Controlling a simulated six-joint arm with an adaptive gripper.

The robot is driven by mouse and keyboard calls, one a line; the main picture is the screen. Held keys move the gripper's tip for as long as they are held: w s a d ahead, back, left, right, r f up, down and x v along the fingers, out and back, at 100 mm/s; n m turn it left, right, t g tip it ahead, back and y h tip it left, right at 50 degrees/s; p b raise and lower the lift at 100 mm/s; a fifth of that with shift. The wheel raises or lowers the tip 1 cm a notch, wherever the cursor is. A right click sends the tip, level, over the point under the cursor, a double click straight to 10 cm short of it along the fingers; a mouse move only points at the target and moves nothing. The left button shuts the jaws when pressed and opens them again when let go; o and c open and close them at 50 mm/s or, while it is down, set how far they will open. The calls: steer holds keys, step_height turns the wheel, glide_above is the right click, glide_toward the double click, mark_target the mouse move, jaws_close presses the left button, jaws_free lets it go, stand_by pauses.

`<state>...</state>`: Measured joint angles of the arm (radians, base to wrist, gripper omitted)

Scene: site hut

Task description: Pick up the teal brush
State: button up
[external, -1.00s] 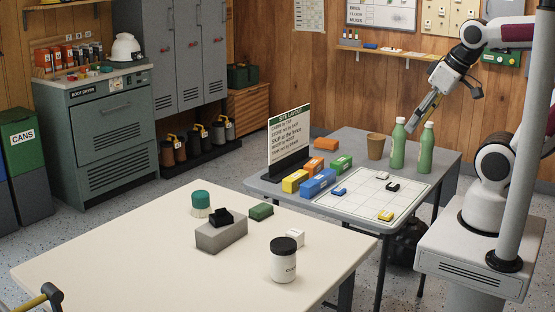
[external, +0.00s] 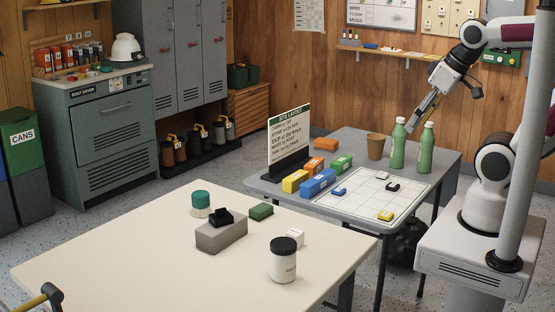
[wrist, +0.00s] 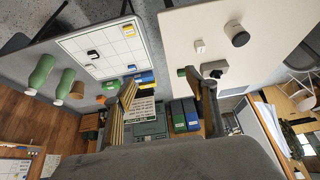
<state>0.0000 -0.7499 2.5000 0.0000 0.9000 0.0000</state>
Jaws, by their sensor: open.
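The teal brush (external: 201,204) stands on the cream table in the external view, with a teal top and pale bristles below. It is behind the grey block (external: 221,236) that has a black piece (external: 221,218) on it. I cannot make out the brush in the wrist view, where a finger covers part of that table. My gripper (external: 411,127) is raised above the far grey table, near the green bottles, well to the right of the brush. In the wrist view my gripper (wrist: 160,88) is open, with nothing between its fingers.
On the cream table (external: 120,270) are a dark green block (external: 261,211), a white box (external: 295,237) and a black-lidded jar (external: 283,262). Green bottles (external: 398,145), a cup (external: 376,146), coloured boxes (external: 318,183) and a sign (external: 289,133) crowd the grey table. The cream table's left is clear.

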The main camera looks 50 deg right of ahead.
steer(key=shift+o, duration=0.3)
steer(key=shift+w, duration=0.15)
steer(key=n+t+y, duration=0.2)
steer(key=t, duration=0.4)
glide_above(208, 194)
steer(key=s+d, duration=0.7)
steer(key=s, duration=0.2)
step_height(208, 194, down, 14)
steer(key=shift+w+a+f+n+t+y, duration=0.3)
steer(key=shift+w+a+f, duration=0.6)
steer(key=shift+f, duration=1.5)
steer(key=shift+w+a+f+n+t+y, duration=0.25)
steer(key=shift+w+a+f, duration=0.6)
steer(key=shift+f, duration=1.55)
steer(key=shift+w+a+f+n+t+y, duration=0.15)
steer(key=shift+w+a+f+y, duration=0.7)
steer(key=shift+f, duration=1.55)
steer(key=shift+s+a+h, duration=0.2)
steer(key=shift+a+h, duration=0.05)
steer(key=shift+h, duration=0.15)
